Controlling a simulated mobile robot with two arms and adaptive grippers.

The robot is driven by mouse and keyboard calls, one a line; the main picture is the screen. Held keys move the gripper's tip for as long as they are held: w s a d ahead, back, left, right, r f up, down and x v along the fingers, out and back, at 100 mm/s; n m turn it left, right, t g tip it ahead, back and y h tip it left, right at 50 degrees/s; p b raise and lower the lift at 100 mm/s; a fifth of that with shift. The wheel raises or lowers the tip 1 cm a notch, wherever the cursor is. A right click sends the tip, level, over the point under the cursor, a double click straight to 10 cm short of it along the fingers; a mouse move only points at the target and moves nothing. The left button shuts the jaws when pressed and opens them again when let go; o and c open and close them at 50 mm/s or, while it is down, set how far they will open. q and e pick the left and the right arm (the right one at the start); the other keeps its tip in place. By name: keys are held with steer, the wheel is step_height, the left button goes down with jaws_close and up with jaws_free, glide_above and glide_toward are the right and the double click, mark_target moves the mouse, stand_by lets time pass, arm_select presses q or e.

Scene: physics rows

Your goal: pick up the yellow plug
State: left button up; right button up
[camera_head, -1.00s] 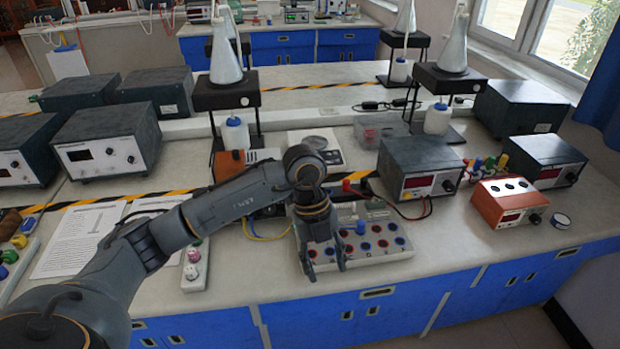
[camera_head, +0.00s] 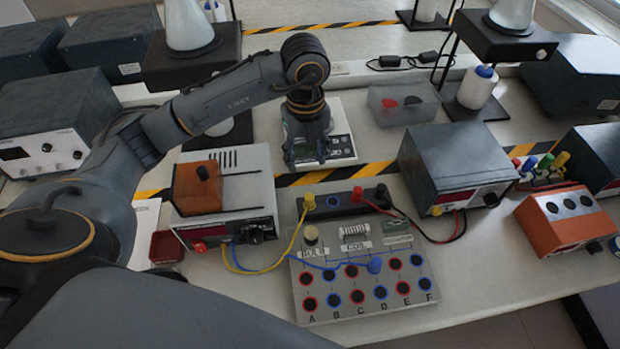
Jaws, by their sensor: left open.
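A yellow plug (camera_head: 309,202) stands upright at the left end of a black socket strip (camera_head: 335,205), behind the grey circuit board (camera_head: 350,308). A yellow wire runs from it down to the left, towards a grey-white instrument (camera_head: 237,165). My left gripper (camera_head: 306,163) points downward, open and empty, above and behind the plug in the picture, apart from it. Its fingers cover part of a scale-like device (camera_head: 341,146). My right gripper is out of view.
A dark power supply (camera_head: 455,165) stands right of the board, with red and black leads to the strip. An orange meter (camera_head: 565,222) and a rack of coloured plugs (camera_head: 540,172), one yellow, are farther right. A clear box (camera_head: 404,101) lies behind. Bare bench lies right of the board.

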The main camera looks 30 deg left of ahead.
mark_target(309, 196)
arm_select(q)
steer(key=f, duration=0.2)
steer(key=f+p, duration=0.1)
steer(key=f, duration=0.1)
steer(key=shift+s+d, duration=0.1)
steer(key=shift+s, duration=0.1)
step_height(309, 196, down, 4)
steer(key=shift+r, duration=0.1)
steer(key=shift+w+f+p, duration=0.1)
steer(key=shift+f+p, duration=0.35)
steer(key=shift+f, duration=0.05)
steer(key=f, duration=0.1)
steer(key=f+p, duration=0.1)
steer(key=f, duration=0.2)
steer(key=shift+d+f+p, duration=0.15)
steer(key=shift+d+p, duration=0.15)
steer(key=shift+p, duration=0.1)
steer(key=shift+f, duration=0.3)
jaws_close()
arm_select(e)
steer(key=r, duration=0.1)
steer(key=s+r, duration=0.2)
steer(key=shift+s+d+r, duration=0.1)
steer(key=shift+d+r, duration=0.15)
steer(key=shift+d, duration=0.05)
